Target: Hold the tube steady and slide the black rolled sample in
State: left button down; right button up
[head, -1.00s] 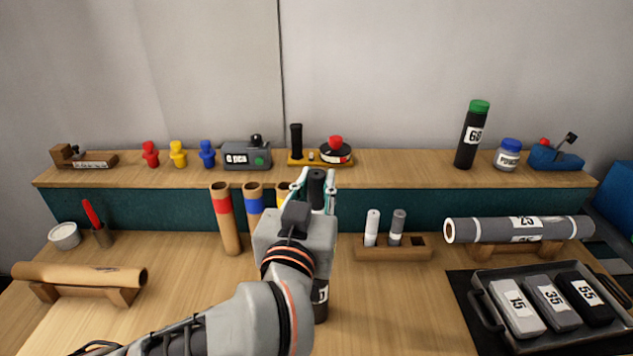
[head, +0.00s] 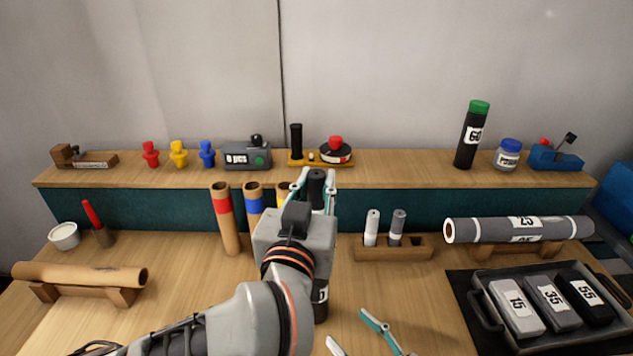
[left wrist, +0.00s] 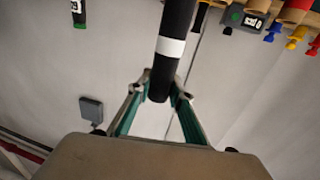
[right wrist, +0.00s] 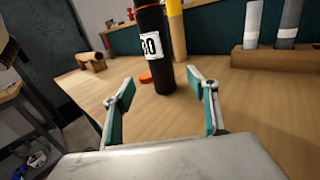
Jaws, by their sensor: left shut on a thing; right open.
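My left gripper (head: 316,180) is shut near the upper end of a black roll (head: 316,187), held roughly upright. In the left wrist view the roll (left wrist: 175,20) has a white band and runs out of the frame. A black tube (head: 321,311) with a white number label stands on the table below, mostly hidden by my left arm. In the right wrist view the tube (right wrist: 158,75) stands upright ahead of my right gripper (right wrist: 162,88), which is open and empty. In the head view my right gripper (head: 352,328) is right of the tube. Whether the roll's lower end is in the tube is hidden.
An orange piece (right wrist: 145,78) lies by the tube's foot. Cardboard tubes (head: 228,225) stand behind on the left. A wooden block (head: 393,250) with two small rolls is right of the tube; a tray (head: 487,318) lies further right. Open table lies between.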

aim_at(324, 305)
jog(key=shift+x, duration=6)
jog(key=shift+f, duration=0.1)
jog(key=c, duration=1.3)
